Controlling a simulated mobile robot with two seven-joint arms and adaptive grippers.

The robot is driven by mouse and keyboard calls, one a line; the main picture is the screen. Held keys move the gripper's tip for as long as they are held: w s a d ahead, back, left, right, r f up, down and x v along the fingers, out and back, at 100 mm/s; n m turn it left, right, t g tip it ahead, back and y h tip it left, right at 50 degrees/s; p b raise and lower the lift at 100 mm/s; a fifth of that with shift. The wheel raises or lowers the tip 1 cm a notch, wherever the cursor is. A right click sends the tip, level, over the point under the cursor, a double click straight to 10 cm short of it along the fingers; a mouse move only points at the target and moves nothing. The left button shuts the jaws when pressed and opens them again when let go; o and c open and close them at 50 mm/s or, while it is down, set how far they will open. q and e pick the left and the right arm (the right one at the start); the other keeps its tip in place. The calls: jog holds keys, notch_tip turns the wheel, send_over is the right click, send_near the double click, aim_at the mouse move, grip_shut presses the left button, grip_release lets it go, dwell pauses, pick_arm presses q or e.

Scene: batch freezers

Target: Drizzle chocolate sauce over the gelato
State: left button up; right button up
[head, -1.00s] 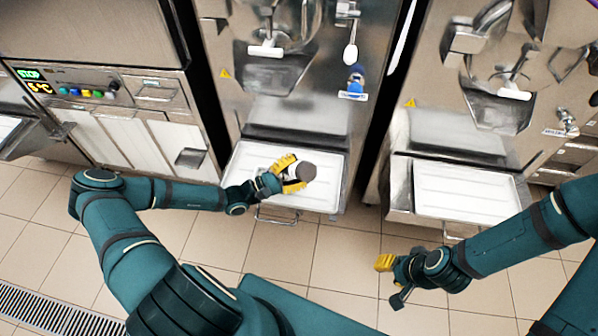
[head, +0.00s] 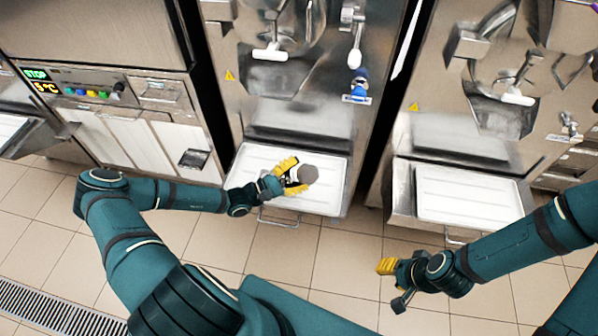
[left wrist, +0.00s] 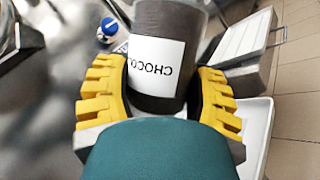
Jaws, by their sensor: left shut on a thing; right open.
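My left gripper (head: 290,175) is shut on a dark chocolate sauce container (head: 308,174) and holds it over the white tray of the middle freezer. In the left wrist view the container (left wrist: 157,98) sits between the yellow fingers, and its white label, reading "CHOCO", appears upside down. The container's opening cannot be made out. My right gripper (head: 386,266) is open and empty above the floor at the lower right. I cannot make out any gelato in these frames.
The middle freezer's white tray (head: 262,153) sticks out below its spout. A second white tray (head: 465,195) is at the right freezer. A blue-capped item (head: 358,85) is on the middle freezer's front. Tiled floor (head: 330,265) lies clear between my arms.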

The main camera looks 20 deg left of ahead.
pick_arm(q)
jog(key=shift+a, duration=0.15)
jog(key=shift+s+a, duration=0.25)
jog(key=shift+a, duration=0.6)
jog(key=shift+s+a, duration=0.2)
jog(key=shift+a, duration=0.7)
jog(key=shift+s+a, duration=0.25)
jog(key=shift+a, duration=0.6)
jog(key=shift+r, duration=0.1)
jog(key=shift+m+g+p, duration=0.8)
jog(key=shift+m+p, duration=0.05)
jog(key=shift+m, duration=1.45)
